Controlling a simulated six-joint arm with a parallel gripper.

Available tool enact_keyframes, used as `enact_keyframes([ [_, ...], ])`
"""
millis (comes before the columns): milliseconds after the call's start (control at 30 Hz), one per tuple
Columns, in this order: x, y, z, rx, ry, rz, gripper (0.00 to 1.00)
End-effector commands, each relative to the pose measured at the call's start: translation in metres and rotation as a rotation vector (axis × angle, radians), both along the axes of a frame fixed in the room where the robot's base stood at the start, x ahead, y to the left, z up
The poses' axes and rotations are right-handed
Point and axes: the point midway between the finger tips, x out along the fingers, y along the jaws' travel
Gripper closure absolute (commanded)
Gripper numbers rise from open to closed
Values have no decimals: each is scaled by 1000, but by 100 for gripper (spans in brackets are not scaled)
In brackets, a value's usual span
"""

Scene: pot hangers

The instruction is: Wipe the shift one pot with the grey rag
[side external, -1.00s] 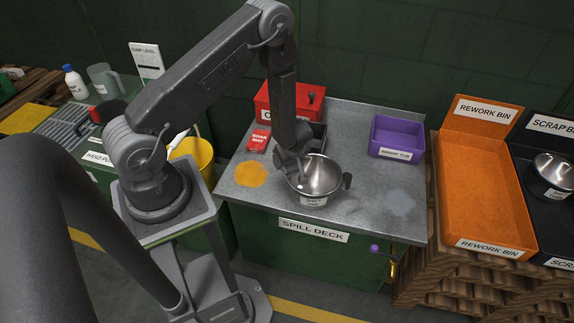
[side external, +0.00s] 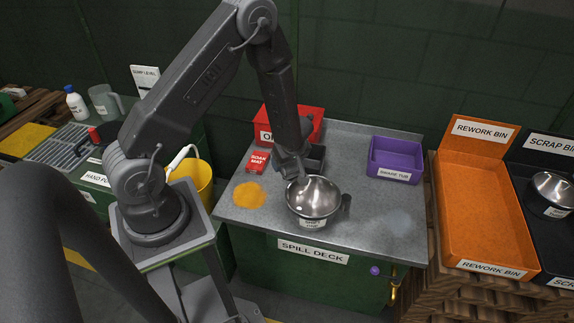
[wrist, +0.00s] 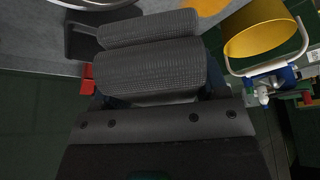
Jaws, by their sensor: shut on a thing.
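The shift one pot (side external: 315,203) is a shiny metal bowl with a label on its front and a dark handle at its right. It stands upright on the spill deck (side external: 370,222). Its rim also shows in the wrist view (wrist: 95,4). My gripper (side external: 297,172) is at the pot's rear left rim. In the wrist view its dark ridged jaws (wrist: 150,50) are close together. A small grey piece, which looks like the grey rag (side external: 303,182), hangs below the jaws at the pot's rim. Most of it is hidden, and I cannot tell whether it touches the pot.
A dark open tray (side external: 316,158) is behind the pot, with a red box (side external: 306,127) further back. An orange patch (side external: 249,195) lies left. A purple tub (side external: 395,160) stands at the back right. The deck's front right is clear. An orange rework bin (side external: 485,215) stands beyond.

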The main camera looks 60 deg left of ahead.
Motion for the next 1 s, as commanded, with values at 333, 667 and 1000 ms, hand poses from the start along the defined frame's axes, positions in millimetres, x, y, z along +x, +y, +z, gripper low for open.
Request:
enact_keyframes([
  [333, 0, 0, 1, 0, 0, 0, 68],
  [667, 0, 0, 22, 0, -2, 0, 68],
  [1000, 0, 0, 47, 1, -2, -1, 68],
])
